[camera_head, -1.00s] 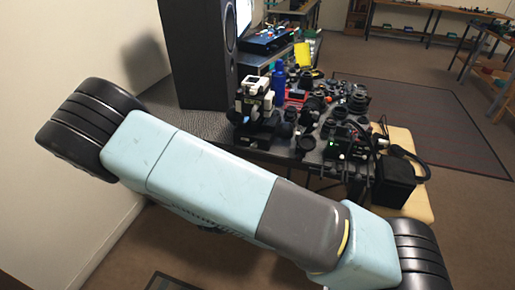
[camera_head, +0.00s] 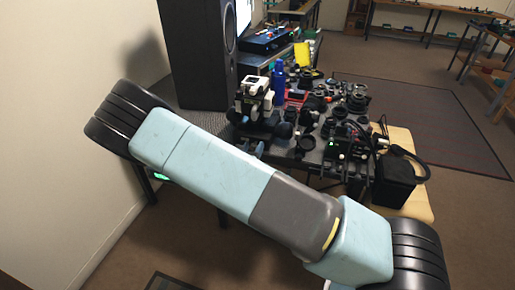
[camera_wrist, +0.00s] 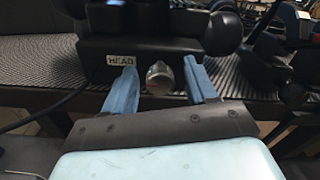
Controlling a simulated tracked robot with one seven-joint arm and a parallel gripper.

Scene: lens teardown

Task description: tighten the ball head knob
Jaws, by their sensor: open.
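A silver, rounded knob (camera_wrist: 159,78) sticks out of the front of a black block (camera_wrist: 200,45) in the wrist view. The block carries a white label reading "HEAD" (camera_wrist: 120,60). My gripper (camera_wrist: 160,66) is open, with one blue finger left of the knob and one right of it. A gap shows between the knob and each finger. The left finger overlaps the label's lower right edge. In the head view, a black and white device (camera_head: 254,102) stands at the near left of the bench, and my arm crosses in front; the knob cannot be made out there.
The dark bench top (camera_head: 290,158) is crowded with lens parts to the right of the device. A blue bottle (camera_head: 279,80) stands behind it, and a tall black speaker (camera_head: 197,55) at left.

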